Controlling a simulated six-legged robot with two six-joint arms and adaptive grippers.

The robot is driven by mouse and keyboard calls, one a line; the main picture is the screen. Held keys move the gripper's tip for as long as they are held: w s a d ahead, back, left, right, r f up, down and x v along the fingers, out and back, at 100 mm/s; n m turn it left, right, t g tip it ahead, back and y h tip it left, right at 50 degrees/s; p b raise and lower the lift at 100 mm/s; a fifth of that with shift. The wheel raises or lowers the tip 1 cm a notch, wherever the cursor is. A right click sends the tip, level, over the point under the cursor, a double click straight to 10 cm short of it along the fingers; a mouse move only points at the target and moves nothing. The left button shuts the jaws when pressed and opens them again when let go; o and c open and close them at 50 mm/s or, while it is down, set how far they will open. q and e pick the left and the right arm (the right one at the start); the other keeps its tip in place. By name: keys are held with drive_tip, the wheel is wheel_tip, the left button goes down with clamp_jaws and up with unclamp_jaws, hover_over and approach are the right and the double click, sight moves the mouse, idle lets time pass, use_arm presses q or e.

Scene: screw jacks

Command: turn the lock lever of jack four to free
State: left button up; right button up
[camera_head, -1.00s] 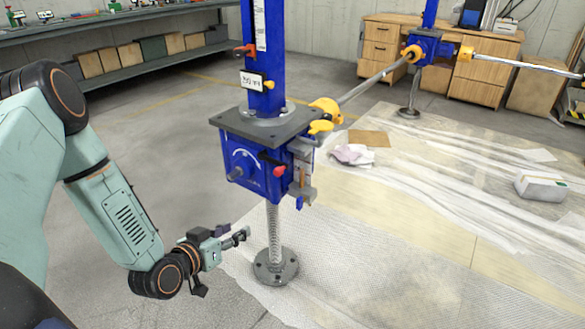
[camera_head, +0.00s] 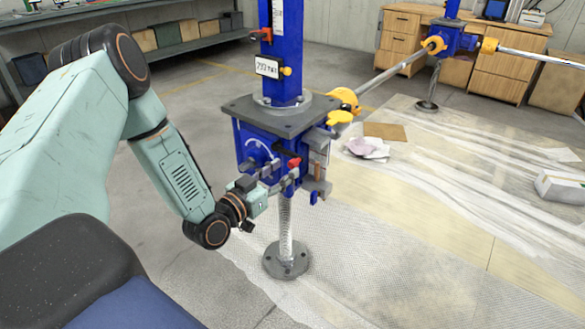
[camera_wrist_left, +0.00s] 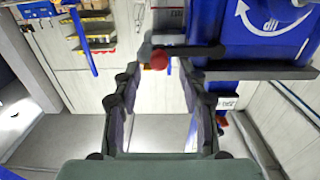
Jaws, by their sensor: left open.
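The near jack (camera_head: 285,106) has a blue gear housing under a dark plate, on a threaded screw. Its number cannot be read. A dark lock lever with a red knob (camera_head: 294,162) is on the housing's front. My left gripper (camera_head: 282,174) is in front of the housing, close to the knob, and partly overlaps the housing. In the left wrist view the gripper (camera_wrist_left: 160,72) is open, with the red knob (camera_wrist_left: 159,61) between or just beyond its fingertips; I cannot tell which. No contact is clear. My right gripper is not in view.
A yellow coupling (camera_head: 343,97) and shaft link this jack to a second blue jack (camera_head: 453,38) at the back. A round foot plate (camera_head: 286,261) stands on plastic sheeting. A white box (camera_head: 561,187) lies at right. Shelves and wooden cabinets (camera_head: 402,33) line the back.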

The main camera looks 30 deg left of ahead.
sight(290, 165)
use_arm(q)
drive_tip(key=shift+w+d+b, duration=0.2)
drive_tip(key=shift+w+b, duration=0.4)
drive_tip(key=shift+w, duration=1.4)
drive_tip(key=shift+c, duration=0.4)
clamp_jaws()
